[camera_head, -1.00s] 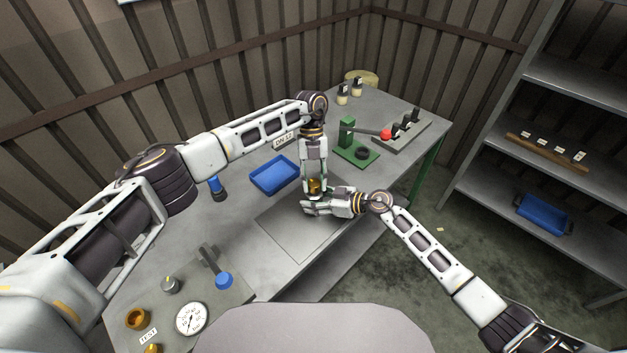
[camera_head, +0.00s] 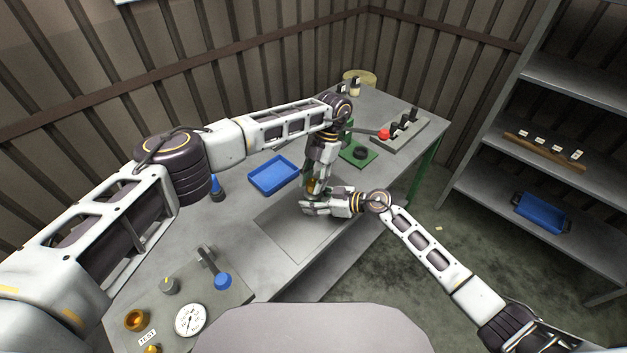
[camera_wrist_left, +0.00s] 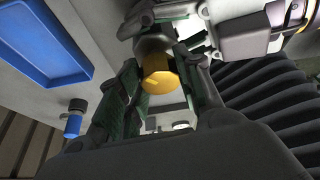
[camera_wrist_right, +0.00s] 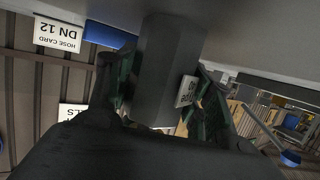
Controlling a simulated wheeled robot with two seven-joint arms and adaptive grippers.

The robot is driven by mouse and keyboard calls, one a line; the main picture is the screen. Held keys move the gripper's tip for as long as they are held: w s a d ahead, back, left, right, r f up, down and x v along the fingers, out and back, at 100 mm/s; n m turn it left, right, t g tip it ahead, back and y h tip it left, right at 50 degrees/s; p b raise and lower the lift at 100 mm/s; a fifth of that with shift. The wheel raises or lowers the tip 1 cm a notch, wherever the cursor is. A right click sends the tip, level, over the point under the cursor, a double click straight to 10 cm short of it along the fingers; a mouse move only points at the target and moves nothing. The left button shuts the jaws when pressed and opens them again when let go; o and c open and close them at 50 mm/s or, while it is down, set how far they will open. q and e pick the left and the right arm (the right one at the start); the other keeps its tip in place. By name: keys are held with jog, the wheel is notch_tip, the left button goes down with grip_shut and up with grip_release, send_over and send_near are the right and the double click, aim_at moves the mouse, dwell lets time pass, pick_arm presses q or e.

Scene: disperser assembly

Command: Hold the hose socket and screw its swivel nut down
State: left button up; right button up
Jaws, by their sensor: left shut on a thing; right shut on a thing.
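A brass-coloured part (camera_head: 312,186) sits between the fingers of my left gripper (camera_head: 311,192), which reaches down from above and leans. In the left wrist view the brass part (camera_wrist_left: 158,75) shows its round end, with a grey cylinder (camera_wrist_left: 154,42) beyond it. My left gripper is shut on the brass part. My right gripper (camera_head: 309,207) comes in from the right, just below the left one. In the right wrist view it is shut on a dark grey faceted part (camera_wrist_right: 165,75). The fingers hide the joint; I cannot tell which part is the nut.
A blue tray (camera_head: 273,176) lies left of the grippers. A green lever stand (camera_head: 358,155) and a grey rack (camera_head: 402,138) stand behind them. A pressure gauge (camera_head: 190,320) is on the front left plate. The table's right edge is close to my right arm.

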pick_arm(q)
jog(key=shift+m, duration=0.5)
jog(key=o, duration=1)
jog(key=shift+o, duration=0.2)
jog(key=shift+r, duration=0.1)
jog(key=v, duration=1.1)
jog(key=shift+d+r, duration=0.3)
